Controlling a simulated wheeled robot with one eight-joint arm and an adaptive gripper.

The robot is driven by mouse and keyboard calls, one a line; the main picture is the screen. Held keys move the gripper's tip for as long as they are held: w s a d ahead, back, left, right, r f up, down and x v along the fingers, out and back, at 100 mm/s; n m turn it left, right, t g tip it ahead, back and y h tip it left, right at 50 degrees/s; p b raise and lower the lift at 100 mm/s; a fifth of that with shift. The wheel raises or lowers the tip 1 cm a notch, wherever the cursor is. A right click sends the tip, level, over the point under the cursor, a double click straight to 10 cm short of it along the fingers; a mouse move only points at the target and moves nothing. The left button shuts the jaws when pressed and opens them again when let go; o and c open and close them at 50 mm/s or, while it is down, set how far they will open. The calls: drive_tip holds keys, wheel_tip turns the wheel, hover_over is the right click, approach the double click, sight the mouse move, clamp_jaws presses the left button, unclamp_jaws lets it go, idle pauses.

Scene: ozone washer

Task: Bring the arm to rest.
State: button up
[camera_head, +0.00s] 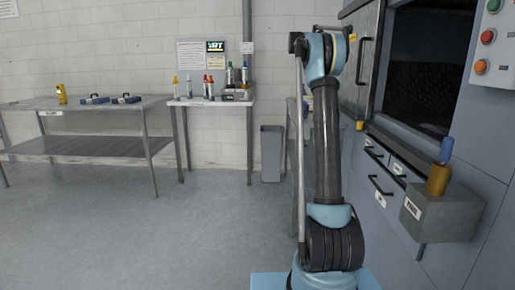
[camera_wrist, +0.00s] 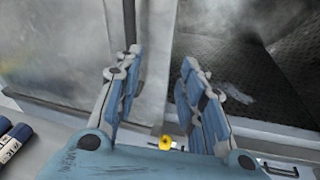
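My arm (camera_head: 327,140) stands upright in the head view, bent over at its top, in front of the washer cabinet. My gripper (camera_wrist: 159,62) shows in the wrist view with its two blue fingers apart and nothing between them. The fingers point toward the washer's door panel (camera_wrist: 60,60) and its dark chamber (camera_wrist: 235,65). I cannot tell whether the fingertips touch anything. The gripper's fingers cannot be made out in the head view.
The washer door (camera_head: 357,50) stands beside the open-looking dark chamber (camera_head: 420,65). A grey box (camera_head: 440,212) holds a yellow and blue bottle (camera_head: 439,180). A bench (camera_head: 80,145), a small bottle table (camera_head: 205,101) and a bin (camera_head: 271,155) stand left. The left floor is clear.

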drive_tip(key=s+a+f+m+y, duration=0.35)
drive_tip(key=s+f, duration=0.35)
drive_tip(key=s, duration=0.5)
drive_tip(key=s+a+f+m+y, duration=0.2)
drive_tip(key=s+a+f+m, duration=0.15)
drive_tip(key=s+f, duration=0.6)
drive_tip(key=s+a+f+m+y, duration=0.35)
drive_tip(key=s+f, duration=0.25)
drive_tip(key=s, duration=0.8)
drive_tip(key=s+a+f+m+y, duration=0.2)
drive_tip(key=s+a+f, duration=0.3)
drive_tip(key=s+f, duration=0.3)
drive_tip(key=s+a+f+m+y, duration=0.2)
drive_tip(key=s+a+f, duration=0.3)
drive_tip(key=s+f, duration=0.4)
drive_tip(key=s+a+f+m+y, duration=0.3)
drive_tip(key=s+a+f, duration=0.3)
drive_tip(key=s+f, duration=0.3)
wheel_tip(320, 180, down, 4)
drive_tip(key=shift+s+r, duration=0.15)
drive_tip(key=shift+s, duration=0.1)
drive_tip(key=shift+w+f, duration=0.2)
drive_tip(key=shift+w, duration=0.25)
drive_tip(key=shift+s, duration=0.1)
